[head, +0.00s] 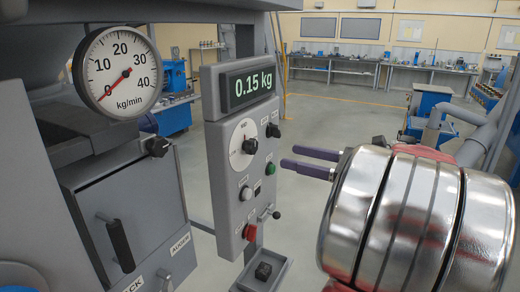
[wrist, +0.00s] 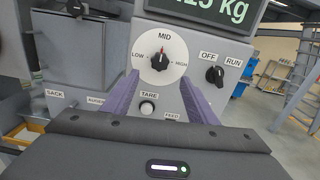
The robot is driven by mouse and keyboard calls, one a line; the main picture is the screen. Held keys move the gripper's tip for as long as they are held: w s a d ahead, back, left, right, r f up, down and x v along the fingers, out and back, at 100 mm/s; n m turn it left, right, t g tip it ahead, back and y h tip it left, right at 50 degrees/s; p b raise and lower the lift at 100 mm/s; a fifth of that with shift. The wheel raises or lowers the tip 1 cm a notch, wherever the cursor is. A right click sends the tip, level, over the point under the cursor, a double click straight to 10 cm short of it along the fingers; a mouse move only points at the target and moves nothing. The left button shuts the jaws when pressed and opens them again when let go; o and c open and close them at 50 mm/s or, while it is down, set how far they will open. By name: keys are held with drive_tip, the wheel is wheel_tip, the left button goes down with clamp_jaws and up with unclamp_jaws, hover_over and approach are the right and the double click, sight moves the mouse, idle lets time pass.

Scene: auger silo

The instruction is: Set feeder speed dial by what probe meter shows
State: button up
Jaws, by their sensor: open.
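A white feeder dial (head: 244,144) with a black knob sits on the grey control panel (head: 228,180). In the wrist view the dial (wrist: 160,58) is marked LOW, MID and HIGH, and its red pointer stands upward at about MID. A green-lit display (head: 249,86) above it reads 0.15 kg. A round kg/min gauge (head: 119,72) at upper left has its red needle at about 0. My gripper (head: 310,162) has purple fingers, open and empty, pointing at the panel from the right. In the wrist view its fingers flank the dial's lower part, apparently apart from it.
An OFF/RUN switch (wrist: 214,75) is right of the dial. A white TARE button (wrist: 147,108), a green button (head: 270,168) and a red button (head: 250,232) are lower. A grey cabinet with a black handle (head: 117,243) stands left. Open floor lies behind.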

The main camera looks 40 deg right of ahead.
sight(255, 148)
drive_tip(key=x, duration=1.1)
drive_tip(key=shift+c, duration=0.4)
drive_tip(key=c, duration=0.9)
drive_tip(key=shift+d, duration=0.1)
drive_tip(key=shift+c, duration=0.4)
